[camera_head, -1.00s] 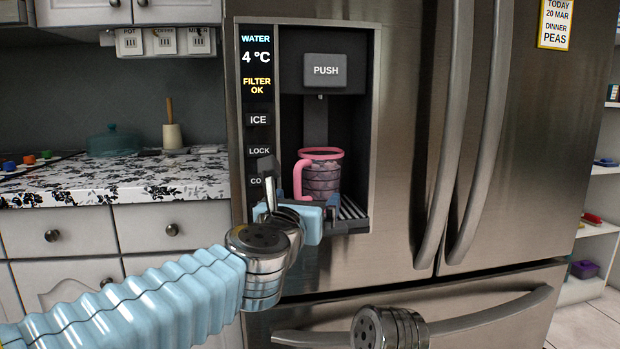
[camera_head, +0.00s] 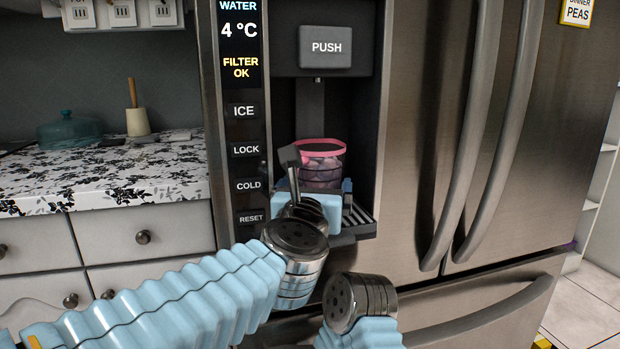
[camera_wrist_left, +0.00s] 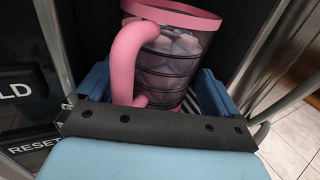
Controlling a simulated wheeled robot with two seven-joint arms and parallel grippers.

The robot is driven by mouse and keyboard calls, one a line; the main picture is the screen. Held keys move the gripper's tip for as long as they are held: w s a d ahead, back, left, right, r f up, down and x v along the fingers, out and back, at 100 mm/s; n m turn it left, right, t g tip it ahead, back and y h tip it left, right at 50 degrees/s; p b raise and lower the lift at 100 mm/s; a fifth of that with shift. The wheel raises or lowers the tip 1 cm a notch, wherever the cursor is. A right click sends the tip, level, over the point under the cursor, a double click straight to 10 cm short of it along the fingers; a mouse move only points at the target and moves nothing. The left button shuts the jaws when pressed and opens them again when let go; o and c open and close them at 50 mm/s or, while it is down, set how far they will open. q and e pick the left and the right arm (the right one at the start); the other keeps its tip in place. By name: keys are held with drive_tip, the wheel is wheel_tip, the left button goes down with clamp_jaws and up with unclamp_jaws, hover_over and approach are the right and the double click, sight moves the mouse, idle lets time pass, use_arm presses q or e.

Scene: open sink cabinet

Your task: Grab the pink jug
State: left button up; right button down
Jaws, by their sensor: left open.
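The pink jug (camera_head: 322,172) stands upright in the fridge's dispenser recess, under the PUSH paddle (camera_head: 325,47). It has a pink rim and a see-through banded body. In the left wrist view the jug (camera_wrist_left: 172,70) shows its thick pink handle facing the camera. My left gripper (camera_head: 318,196) is open at the recess, in front of the jug's lower part. In the left wrist view its blue fingers (camera_wrist_left: 155,90) lie on either side of the jug; contact cannot be told. The jug's base is partly hidden. My right gripper is out of view.
The slotted drip tray (camera_head: 358,218) sticks out below the recess. The recess side walls are close on both sides. Long fridge door handles (camera_head: 463,150) stand out to the right. A patterned counter (camera_head: 110,180) with a teal pot (camera_head: 69,131) is at left.

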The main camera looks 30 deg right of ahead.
use_arm(q)
drive_tip(key=shift+c, duration=0.3)
drive_tip(key=c, duration=0.9)
drive_tip(key=shift+c, duration=0.2)
drive_tip(key=shift+r, duration=0.25)
